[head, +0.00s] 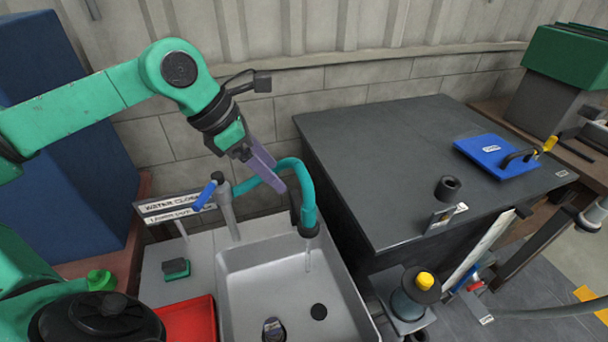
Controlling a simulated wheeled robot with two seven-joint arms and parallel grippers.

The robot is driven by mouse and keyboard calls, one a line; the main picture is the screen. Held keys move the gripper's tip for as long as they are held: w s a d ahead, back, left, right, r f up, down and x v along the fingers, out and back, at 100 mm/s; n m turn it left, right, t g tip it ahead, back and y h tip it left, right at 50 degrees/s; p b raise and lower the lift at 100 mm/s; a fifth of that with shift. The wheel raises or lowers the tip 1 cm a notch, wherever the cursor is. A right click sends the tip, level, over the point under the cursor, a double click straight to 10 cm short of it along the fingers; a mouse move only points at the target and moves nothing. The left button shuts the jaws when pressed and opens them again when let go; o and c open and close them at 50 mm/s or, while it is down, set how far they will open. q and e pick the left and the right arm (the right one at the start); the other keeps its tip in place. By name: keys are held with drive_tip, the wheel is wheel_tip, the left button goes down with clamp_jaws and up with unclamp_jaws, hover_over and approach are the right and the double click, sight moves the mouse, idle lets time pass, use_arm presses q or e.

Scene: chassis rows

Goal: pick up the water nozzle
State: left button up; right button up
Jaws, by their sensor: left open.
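The hose arches over from a grey tap post (227,213) with a blue lever (205,194). My left gripper (277,180) has purple fingers and is open. It points down and right beside the top of the hose arch, above the nozzle. Whether a finger touches the hose I cannot tell. My right gripper is not seen.
A sign (172,206) stands behind the sink's left side. A dark cabinet (380,150) stands close on the right, with a blue board (496,157) on top. The wall is close behind.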

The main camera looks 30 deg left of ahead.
sight(304, 198)
use_arm(q)
drive_tip(key=p+x, duration=0.1)
drive_tip(key=x, duration=0.2)
drive_tip(key=p+x, duration=0.2)
drive_tip(key=d+p+x, duration=0.1)
drive_tip(key=x, duration=0.2)
drive_tip(key=shift+s+d+f, duration=0.1)
drive_tip(key=shift+s+f, duration=0.05)
drive_tip(key=shift+f, duration=0.15)
drive_tip(key=shift+p+x, duration=1)
drive_tip(key=shift+p, duration=0.2)
drive_tip(key=x, duration=0.2)
drive_tip(key=shift+d+f+p, duration=0.2)
drive_tip(key=shift+f+p, duration=0.05)
drive_tip(key=shift+p, duration=0.1)
drive_tip(key=shift+w+f, duration=0.25)
drive_tip(key=shift+w, duration=0.05)
drive_tip(key=shift+a, duration=0.1)
drive_tip(key=c, duration=0.8)
clamp_jaws()
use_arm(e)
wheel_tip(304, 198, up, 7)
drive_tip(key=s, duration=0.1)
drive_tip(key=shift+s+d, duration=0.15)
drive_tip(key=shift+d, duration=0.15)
